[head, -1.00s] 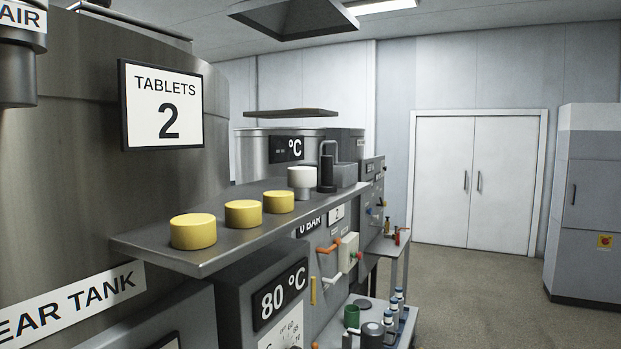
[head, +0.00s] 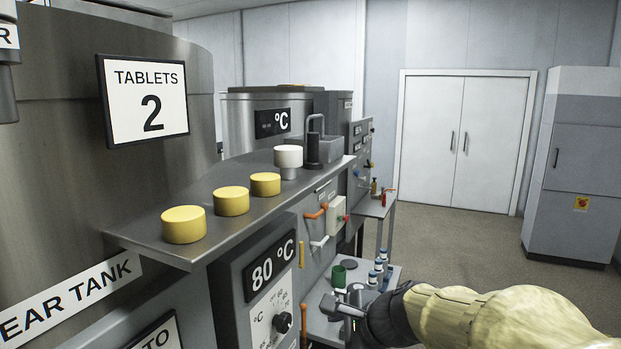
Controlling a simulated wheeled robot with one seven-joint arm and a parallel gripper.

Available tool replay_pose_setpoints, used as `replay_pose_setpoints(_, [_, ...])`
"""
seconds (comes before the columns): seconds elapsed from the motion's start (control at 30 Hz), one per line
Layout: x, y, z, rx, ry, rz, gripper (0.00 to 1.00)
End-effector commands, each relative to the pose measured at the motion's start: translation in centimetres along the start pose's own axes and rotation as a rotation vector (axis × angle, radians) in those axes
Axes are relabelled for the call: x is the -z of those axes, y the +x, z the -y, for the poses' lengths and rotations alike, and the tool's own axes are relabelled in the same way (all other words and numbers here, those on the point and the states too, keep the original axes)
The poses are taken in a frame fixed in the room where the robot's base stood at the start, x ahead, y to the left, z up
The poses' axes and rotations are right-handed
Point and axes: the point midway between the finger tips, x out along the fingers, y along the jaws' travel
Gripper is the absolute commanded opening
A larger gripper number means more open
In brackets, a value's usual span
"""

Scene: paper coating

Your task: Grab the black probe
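A black upright cylinder with a thin looped top (head: 313,148), which looks like the black probe, stands on the metal shelf (head: 150,232). It is beside a small grey box (head: 329,147) and right of a white-capped cup (head: 288,160). My gripper (head: 334,306) is at the lower middle, at the end of my yellow-sleeved arm. It is well below and nearer than the black cylinder, and apart from it. The fingers are small and partly overlapped by the cart's things, so whether they are open is unclear.
Several yellow round tablets (head: 231,201) sit along the near part of the shelf. Below, a panel reads 80 °C (head: 268,270), with handles beside it. A low cart (head: 318,327) holds a green cup (head: 339,276) and small bottles. Floor is clear toward the double doors (head: 460,140).

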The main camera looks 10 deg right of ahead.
Motion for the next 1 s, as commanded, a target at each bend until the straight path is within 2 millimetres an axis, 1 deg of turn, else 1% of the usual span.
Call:
replay_pose_setpoints(0.03, [-0.8, -2.0, 2.8, 0.07, 0.123, 0.035, 0.48])
replay_pose_setpoints(0.07, [-1.2, -3.0, 4.3, 0.111, 0.205, 0.062, 0.48])
replay_pose_setpoints(0.1, [-1.7, -4.5, 6.2, 0.165, 0.307, 0.103, 0.48])
replay_pose_setpoints(0.17, [-2.5, -6.8, 9.1, 0.243, 0.46, 0.175, 0.48])
replay_pose_setpoints(0.2, [-3.0, -8.6, 11.0, 0.294, 0.555, 0.229, 0.48])
replay_pose_setpoints(0.27, [-3.6, -11.4, 13.8, 0.364, 0.692, 0.319, 0.48])
replay_pose_setpoints(0.3, [-4.0, -13.2, 15.4, 0.405, 0.772, 0.38, 0.48])
replay_pose_setpoints(0.4, [-4.6, -17.2, 18.6, 0.483, 0.928, 0.518, 0.48])
replay_pose_setpoints(0.5, [-4.9, -19.7, 20.2, 0.522, 1.014, 0.61, 0.48])
replay_pose_setpoints(0.6, [-5.0, -20.4, 20.7, 0.534, 1.045, 0.644, 0.48])
replay_pose_setpoints(0.87, [-5.0, -20.3, 20.7, 0.533, 1.045, 0.643, 0.48])
replay_pose_setpoints(1.0, [-5.2, -19.8, 21.3, 0.531, 1.047, 0.642, 0.48])
